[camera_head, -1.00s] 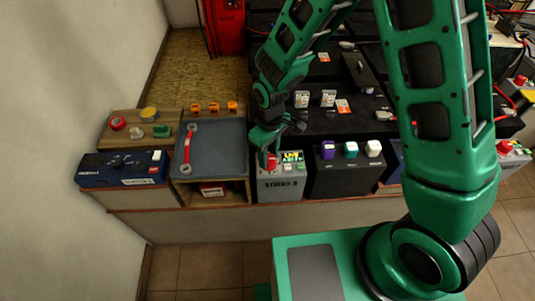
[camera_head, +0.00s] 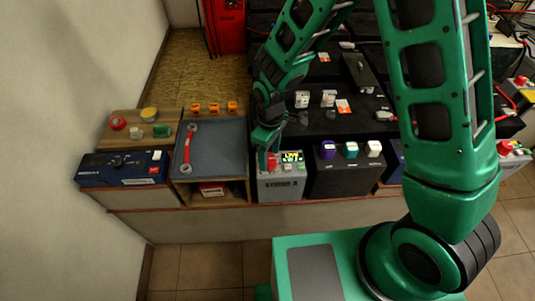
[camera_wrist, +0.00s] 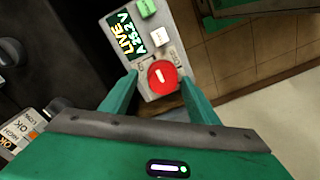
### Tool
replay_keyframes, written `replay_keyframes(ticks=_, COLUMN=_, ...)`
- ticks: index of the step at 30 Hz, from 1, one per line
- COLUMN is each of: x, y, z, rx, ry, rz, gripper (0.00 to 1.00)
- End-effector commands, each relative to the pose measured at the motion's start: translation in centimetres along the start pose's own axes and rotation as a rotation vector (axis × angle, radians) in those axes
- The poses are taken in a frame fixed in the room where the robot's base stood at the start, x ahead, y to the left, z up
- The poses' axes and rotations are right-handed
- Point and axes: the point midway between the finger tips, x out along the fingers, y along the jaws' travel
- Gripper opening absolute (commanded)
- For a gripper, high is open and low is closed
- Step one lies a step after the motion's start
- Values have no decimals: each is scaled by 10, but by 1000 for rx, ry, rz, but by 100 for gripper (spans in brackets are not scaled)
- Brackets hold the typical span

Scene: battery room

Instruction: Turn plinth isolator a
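The plinth isolator a (camera_head: 282,188) is a grey box at the bench's front edge, its front label ending in "A". In the wrist view, its top (camera_wrist: 151,43) carries a round red knob (camera_wrist: 162,77) with a white bar mark. A lit display (camera_wrist: 124,35) reads "LIVE" and about 26.2 V. Beside it are a green button (camera_wrist: 146,8) and a white one (camera_wrist: 158,37). My gripper (camera_wrist: 160,78) is open, a green finger on each side of the knob, with a gap visible at least on the left. In the head view, my gripper (camera_head: 267,150) partly covers the knob.
A black box with purple, green and white caps (camera_head: 345,178) stands just right. A grey tray with a red-handled wrench (camera_head: 187,146) lies left, beside a dark blue box (camera_head: 122,170). Tape rolls and small blocks sit on a wooden board (camera_head: 160,117). Black battery units fill the back.

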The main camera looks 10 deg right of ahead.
Motion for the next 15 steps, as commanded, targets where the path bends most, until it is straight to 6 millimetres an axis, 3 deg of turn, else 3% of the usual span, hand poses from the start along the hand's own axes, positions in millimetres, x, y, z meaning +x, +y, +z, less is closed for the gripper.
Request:
replay_keyframes(ticks=10, x=-2, y=-2, z=0, rx=-3, ry=0, rz=-4, gripper=55)
replay_keyframes(ticks=15, x=-20, y=-2, z=-1, rx=-2, ry=3, rz=-3, gripper=55)
